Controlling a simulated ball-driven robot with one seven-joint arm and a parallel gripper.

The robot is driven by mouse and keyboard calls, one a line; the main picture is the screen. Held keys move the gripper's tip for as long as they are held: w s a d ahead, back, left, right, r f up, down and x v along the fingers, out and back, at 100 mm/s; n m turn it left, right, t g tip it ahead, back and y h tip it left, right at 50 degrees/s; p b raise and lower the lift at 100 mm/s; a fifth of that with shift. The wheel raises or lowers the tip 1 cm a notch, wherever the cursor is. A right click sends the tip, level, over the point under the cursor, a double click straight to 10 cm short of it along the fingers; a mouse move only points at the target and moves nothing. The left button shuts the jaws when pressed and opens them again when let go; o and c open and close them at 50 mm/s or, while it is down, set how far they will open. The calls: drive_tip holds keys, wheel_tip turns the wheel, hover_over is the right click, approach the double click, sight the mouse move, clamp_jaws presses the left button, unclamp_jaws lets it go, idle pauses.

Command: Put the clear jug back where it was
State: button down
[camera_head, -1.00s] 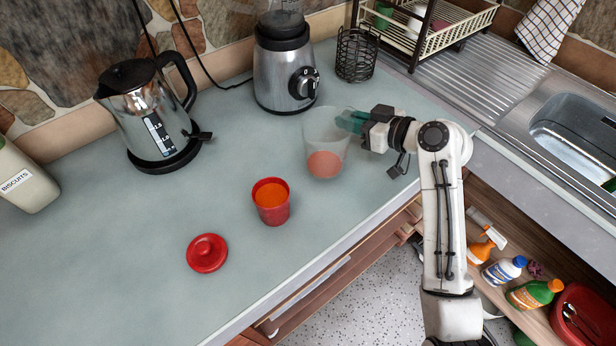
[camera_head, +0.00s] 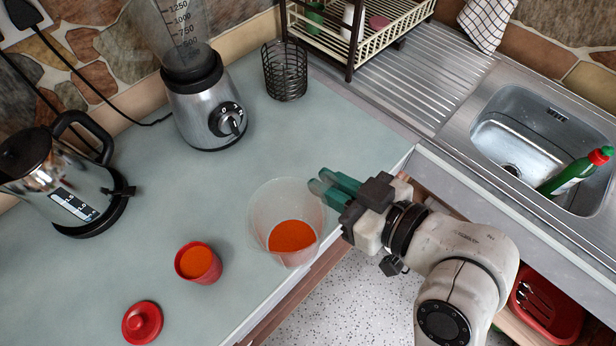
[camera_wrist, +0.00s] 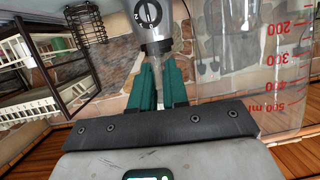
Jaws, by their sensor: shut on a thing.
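The clear jug (camera_head: 262,212) is a see-through vessel with orange contents low inside. In the head view it overlaps the counter's front edge, to the right of the red cup; it looks raised, though its height is hard to judge. My gripper (camera_head: 330,188), with green fingers, is shut on the jug at its right side; the exact grip on the handle is hard to see. In the wrist view my gripper (camera_wrist: 158,80) shows its green fingers close together, and the jug (camera_wrist: 262,70) with red volume marks is on the right.
A red cup (camera_head: 205,274) with orange contents and a red lid (camera_head: 142,323) stand left of the jug. A blender (camera_head: 205,115), a black wire holder (camera_head: 285,72) and a kettle (camera_head: 60,185) are farther back. The counter (camera_head: 320,125) is clear between blender and jug.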

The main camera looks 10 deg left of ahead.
drive_tip(key=shift+b, duration=0.3)
drive_tip(key=shift+w+a+f+p, duration=0.2)
drive_tip(key=shift+w+a+f, duration=0.4)
drive_tip(key=shift+w+f, duration=1.55)
drive_tip(key=shift+w+a+f+p, duration=0.15)
drive_tip(key=shift+w+a+f, duration=0.5)
drive_tip(key=shift+w+f, duration=1.55)
drive_tip(key=shift+w+a+f+p, duration=0.2)
drive_tip(key=shift+w+a+f, duration=0.4)
drive_tip(key=shift+w+f, duration=1.55)
drive_tip(key=shift+w, duration=0.1)
drive_tip(key=c, duration=1.1)
unclamp_jaws()
drive_tip(key=shift+r, duration=0.1)
